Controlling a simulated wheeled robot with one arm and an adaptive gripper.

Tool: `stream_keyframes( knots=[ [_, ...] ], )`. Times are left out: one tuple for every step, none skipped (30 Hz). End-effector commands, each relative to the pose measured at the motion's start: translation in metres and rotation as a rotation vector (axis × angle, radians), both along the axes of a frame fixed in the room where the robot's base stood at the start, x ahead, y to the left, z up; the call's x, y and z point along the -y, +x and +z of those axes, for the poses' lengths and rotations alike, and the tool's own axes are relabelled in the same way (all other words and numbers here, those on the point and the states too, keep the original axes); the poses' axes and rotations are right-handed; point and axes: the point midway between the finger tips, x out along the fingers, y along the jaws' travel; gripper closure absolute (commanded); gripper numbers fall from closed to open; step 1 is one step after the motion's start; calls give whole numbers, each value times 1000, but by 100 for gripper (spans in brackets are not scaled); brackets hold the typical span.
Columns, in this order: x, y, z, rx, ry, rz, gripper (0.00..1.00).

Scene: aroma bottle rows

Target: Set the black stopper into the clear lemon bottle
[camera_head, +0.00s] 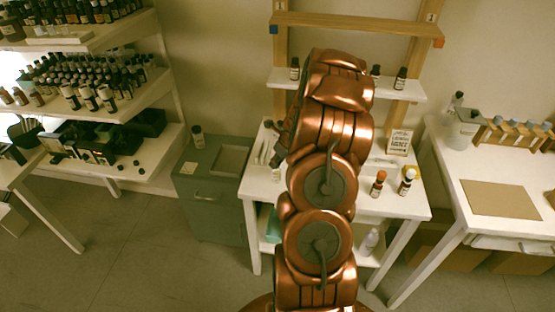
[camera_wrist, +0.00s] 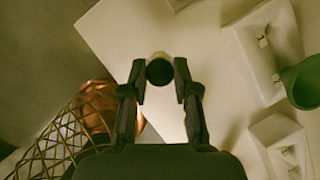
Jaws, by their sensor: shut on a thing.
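In the wrist view my gripper (camera_wrist: 159,82) has its two dark fingers closed around a small round thing with a dark end facing the camera, which I take to be the black stopper (camera_wrist: 159,72). A pale cylindrical part shows just beyond its dark end; I cannot tell whether it belongs to the stopper or to a bottle neck. A white surface lies beyond the fingertips. I cannot make out the clear lemon bottle for certain in either view.
A shelf (camera_head: 412,92) with dark bottles stands above. In the wrist view a green round thing (camera_wrist: 303,82) and white holders (camera_wrist: 265,50) lie right.

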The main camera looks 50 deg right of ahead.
Motion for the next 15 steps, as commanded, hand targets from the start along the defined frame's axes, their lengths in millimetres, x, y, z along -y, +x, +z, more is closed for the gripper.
stream_keyframes(
  knots=[
    [0,0,-1,0,0,0,98],
    [0,0,-1,0,1,0,70],
    [0,0,-1,0,0,0,65],
    [0,0,-1,0,0,0,62],
    [0,0,-1,0,0,0,59],
    [0,0,-1,0,0,0,55],
    [0,0,-1,0,0,0,52],
    [0,0,-1,0,0,0,49],
    [0,0,-1,0,0,0,45],
    [0,0,-1,0,0,0,42],
    [0,0,-1,0,0,0,41],
    [0,0,-1,0,0,0,41],
    [0,0,-1,0,0,0,41],
    [0,0,-1,0,0,0,41],
    [0,0,-1,0,0,0,41]
  ],
)
